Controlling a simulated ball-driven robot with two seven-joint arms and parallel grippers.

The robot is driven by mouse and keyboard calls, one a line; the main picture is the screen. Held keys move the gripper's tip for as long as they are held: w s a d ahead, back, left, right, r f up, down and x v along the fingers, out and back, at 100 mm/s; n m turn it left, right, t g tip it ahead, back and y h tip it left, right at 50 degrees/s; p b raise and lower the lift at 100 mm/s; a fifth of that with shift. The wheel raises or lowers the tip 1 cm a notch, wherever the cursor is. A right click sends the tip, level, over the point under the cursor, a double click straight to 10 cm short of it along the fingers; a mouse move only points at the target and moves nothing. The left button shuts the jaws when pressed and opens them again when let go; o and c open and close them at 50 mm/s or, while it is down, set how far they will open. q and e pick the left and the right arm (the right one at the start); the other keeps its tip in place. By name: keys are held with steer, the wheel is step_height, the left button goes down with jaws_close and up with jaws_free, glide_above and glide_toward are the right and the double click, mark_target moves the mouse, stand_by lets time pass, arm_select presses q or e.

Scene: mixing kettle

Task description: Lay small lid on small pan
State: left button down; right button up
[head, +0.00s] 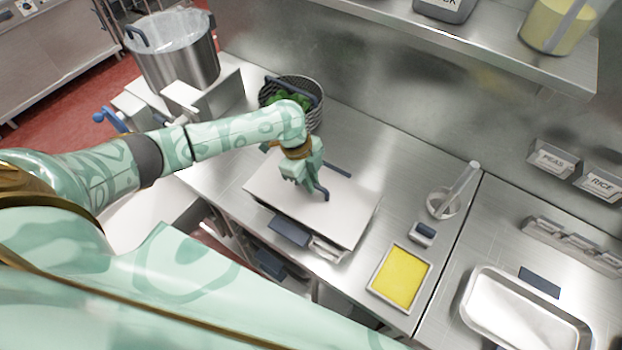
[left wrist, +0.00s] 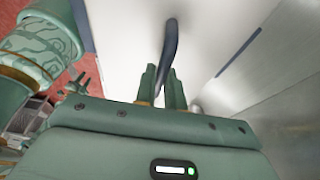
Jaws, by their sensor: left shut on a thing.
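The small lid (head: 345,217) is a flat, rectangular steel plate with a dark blue bar handle (head: 322,193). My left gripper (head: 314,184) is above it, shut on that handle. In the left wrist view the handle (left wrist: 171,40) runs between the two fingers (left wrist: 166,80), with the lid's pale surface (left wrist: 125,40) beyond. Under the lid's front edge a bit of a steel pan (head: 328,249) shows, probably the small pan; the lid hides most of it. I cannot tell whether the lid touches it. My right gripper is not in view.
A dark basket with greens (head: 305,95) stands behind my left arm. An empty steel tray (head: 520,310) is at far right. A shelf (head: 470,45) overhangs the back.

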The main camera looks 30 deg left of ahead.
arm_select(q)
steer(key=shift+f, duration=0.2)
stand_by(0.4)
steer(key=shift+f+b, duration=0.6)
steer(key=shift+f, duration=0.4)
steer(key=shift+f, duration=0.2)
steer(key=c, duration=0.9)
jaws_free()
